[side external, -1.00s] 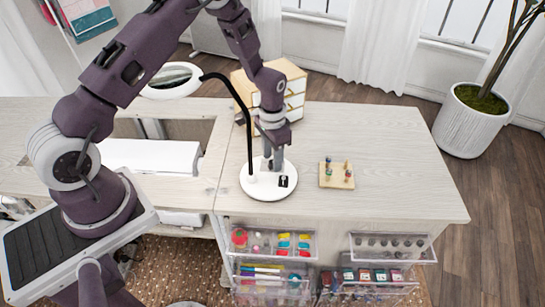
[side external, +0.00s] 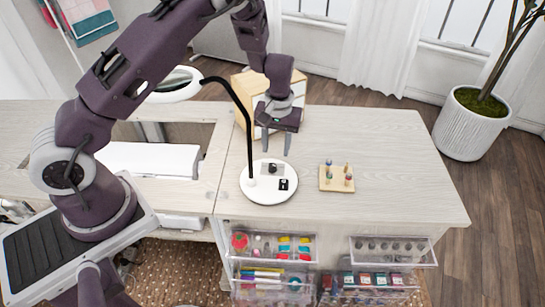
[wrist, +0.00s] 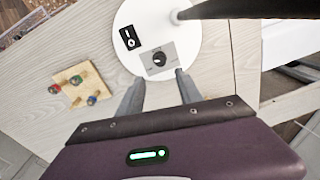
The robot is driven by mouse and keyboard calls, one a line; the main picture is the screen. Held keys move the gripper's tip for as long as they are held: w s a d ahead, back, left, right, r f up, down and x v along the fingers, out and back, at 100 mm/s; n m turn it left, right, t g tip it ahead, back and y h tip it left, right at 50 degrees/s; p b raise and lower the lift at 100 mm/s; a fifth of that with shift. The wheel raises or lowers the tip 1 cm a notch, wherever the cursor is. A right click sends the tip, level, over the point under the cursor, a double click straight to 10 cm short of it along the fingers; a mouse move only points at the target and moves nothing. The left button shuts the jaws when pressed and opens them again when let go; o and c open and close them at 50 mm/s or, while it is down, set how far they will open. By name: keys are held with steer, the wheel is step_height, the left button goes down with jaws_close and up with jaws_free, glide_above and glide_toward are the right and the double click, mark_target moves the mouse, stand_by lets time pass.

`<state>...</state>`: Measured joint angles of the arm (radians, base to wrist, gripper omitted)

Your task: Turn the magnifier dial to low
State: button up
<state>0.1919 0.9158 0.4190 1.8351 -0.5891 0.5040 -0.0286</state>
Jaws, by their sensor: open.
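The magnifier lamp's round white base (side external: 268,196) stands on the cabinet top. On it sit a dark dial (side external: 272,168) on a grey plate and a black-and-white switch (side external: 284,184). In the wrist view the dial (wrist: 159,58) and switch (wrist: 128,38) show clearly; the dial's setting is too small to read. A black gooseneck rises from the base to the white-rimmed magnifier (side external: 178,84). My gripper (side external: 274,151) is open and empty, above and behind the dial, apart from it. In the wrist view its fingertips (wrist: 159,76) lie to either side just below the dial plate.
A small board with several coloured pegs (side external: 337,178) lies right of the base. A wooden drawer box (side external: 255,86) stands behind my gripper. The gooseneck (side external: 243,120) rises close on the left. The right of the cabinet top (side external: 400,160) is clear.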

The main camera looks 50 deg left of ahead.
mark_target(272, 165)
steer(key=n, duration=0.2)
steer(key=s+r+n, duration=0.1)
steer(key=n, duration=0.2)
steer(key=shift+s+d+r+n+h, duration=0.15)
steer(key=shift+s+r+n+h, duration=0.15)
steer(key=shift+r, duration=0.1)
steer(key=shift+f+n, duration=0.3)
step_height(272, 165, down, 6)
steer(key=shift+f, duration=0.15)
steer(key=shift+c, duration=0.4)
jaws_close()
